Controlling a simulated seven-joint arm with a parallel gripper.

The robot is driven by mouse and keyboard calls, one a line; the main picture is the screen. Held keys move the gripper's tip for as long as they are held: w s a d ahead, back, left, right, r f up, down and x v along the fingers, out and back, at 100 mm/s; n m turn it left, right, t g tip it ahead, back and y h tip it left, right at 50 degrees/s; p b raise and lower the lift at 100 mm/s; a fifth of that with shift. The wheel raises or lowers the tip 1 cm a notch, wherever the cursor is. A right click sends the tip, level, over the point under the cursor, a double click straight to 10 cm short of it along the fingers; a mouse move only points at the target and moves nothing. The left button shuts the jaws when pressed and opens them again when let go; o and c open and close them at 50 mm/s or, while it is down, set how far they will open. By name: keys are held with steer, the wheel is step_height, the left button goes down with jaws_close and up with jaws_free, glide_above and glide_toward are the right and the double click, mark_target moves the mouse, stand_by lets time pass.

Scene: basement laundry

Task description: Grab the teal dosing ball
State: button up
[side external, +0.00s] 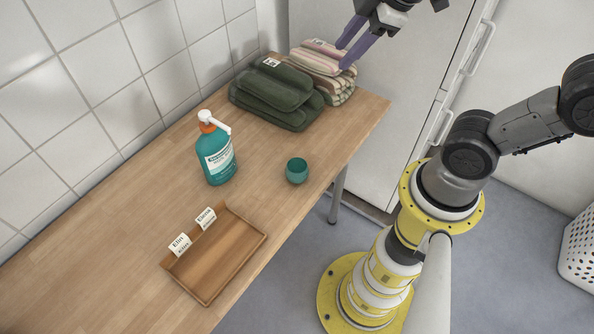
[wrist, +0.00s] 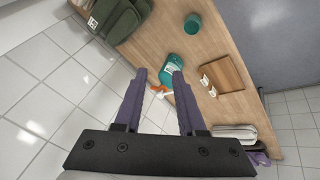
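The teal dosing ball (side external: 297,171) is a small rounded cup with an open top. It stands on the wooden counter near the front edge, right of a teal pump bottle. In the wrist view the dosing ball (wrist: 192,24) is near the top, beyond and right of my fingertips. My gripper (side external: 344,56) is high above the striped towels at the back of the counter, well apart from the ball. Its two purple fingers are spread with nothing between them, as the wrist view also shows (wrist: 160,74).
The teal pump bottle (side external: 218,152) has a white pump and orange collar. A wooden tray (side external: 237,254) with two name labels lies in front. Green towels (side external: 274,92) and striped towels (side external: 325,68) are stacked at the back. A tiled wall borders the counter (side external: 110,219); a white basket (side external: 580,247) stands right.

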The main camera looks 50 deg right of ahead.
steer(key=w+a+f+n+g, duration=0.1)
steer(key=w+f+n+g, duration=0.1)
steer(key=w+f+n, duration=0.3)
steer(key=n+g, duration=0.2)
steer(key=g, duration=0.2)
glide_above(291, 160)
step_height(291, 160, down, 22)
steer(key=shift+s+d, duration=0.1)
steer(key=shift+w+f, duration=0.2)
steer(key=shift+f, duration=2.85)
jaws_close()
